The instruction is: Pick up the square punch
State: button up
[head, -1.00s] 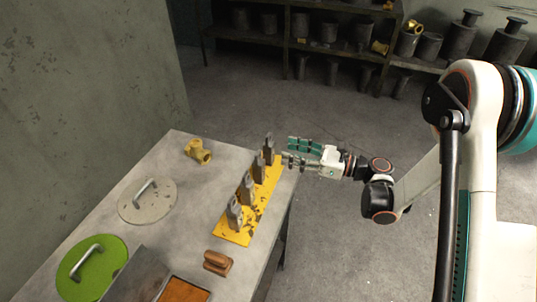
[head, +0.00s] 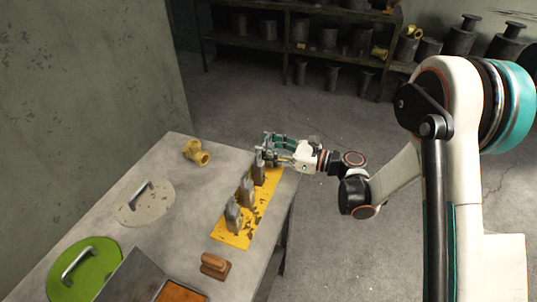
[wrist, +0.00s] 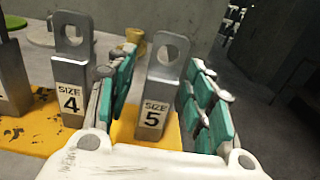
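Several grey metal punches stand upright in a row on a yellow plate (head: 232,238) on the table. In the wrist view, the punch marked SIZE 5 (wrist: 155,98) stands between the two teal-padded fingers of my gripper (wrist: 163,68). The fingers are open, one on each side of it, with a visible gap at least on the right. The punch marked SIZE 4 (wrist: 71,70) stands just left of the left finger. In the head view my gripper (head: 272,145) is at the far end of the row and partly hides the last punch. I cannot tell which punch is called square.
A brass pipe fitting (head: 196,152), a grey lid (head: 145,203) and a green lid (head: 85,268) lie left on the table. A brown wooden-handled block (head: 214,266) sits near the front. A dark shelf (head: 290,45) with metal parts stands behind; open floor lies right.

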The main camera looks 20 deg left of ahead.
grip_shut()
jog(key=shift+r, duration=0.15)
